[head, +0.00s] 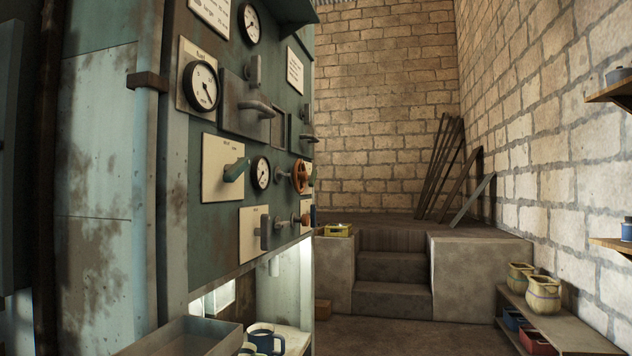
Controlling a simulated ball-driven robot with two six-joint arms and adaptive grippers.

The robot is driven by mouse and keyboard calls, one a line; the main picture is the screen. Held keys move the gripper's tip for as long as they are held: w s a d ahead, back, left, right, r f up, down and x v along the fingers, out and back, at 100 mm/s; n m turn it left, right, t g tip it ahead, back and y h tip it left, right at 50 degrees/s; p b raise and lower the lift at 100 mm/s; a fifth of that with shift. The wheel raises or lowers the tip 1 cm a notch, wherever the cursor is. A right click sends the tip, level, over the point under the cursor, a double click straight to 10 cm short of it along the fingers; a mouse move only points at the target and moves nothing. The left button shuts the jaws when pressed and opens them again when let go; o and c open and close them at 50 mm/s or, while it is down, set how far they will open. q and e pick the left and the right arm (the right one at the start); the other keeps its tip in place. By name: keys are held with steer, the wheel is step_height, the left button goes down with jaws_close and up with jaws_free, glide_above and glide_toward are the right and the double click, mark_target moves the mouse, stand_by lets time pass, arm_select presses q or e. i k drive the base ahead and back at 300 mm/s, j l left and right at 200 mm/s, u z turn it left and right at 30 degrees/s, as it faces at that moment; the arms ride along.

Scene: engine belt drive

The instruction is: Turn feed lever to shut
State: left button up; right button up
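A dark green control panel (205,258) stands at the left, seen at a steep angle. It carries several levers, and their labels are too small to read, so I cannot tell which is the feed lever. A green-handled lever (237,170) sticks out from a cream plate (212,185) in the middle of the panel. A grey lever (265,232) is on a lower cream plate (247,248). Higher up, a grey handle (257,108) sits on a grey metal plate. Neither of my grippers is in view.
Gauges (201,86) and an orange handwheel (299,177) are on the panel. A metal tray (185,338) juts out below, beside a blue mug (264,338). Stone steps (392,268) are behind. A low shelf with pots (543,294) is at right. The floor between looks clear.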

mark_target(311, 179)
steer(key=i+l, duration=0.6)
steer(key=l, duration=0.25)
steer(key=i+l+u, duration=0.1)
steer(key=i+l, duration=0.45)
steer(key=l, duration=0.3)
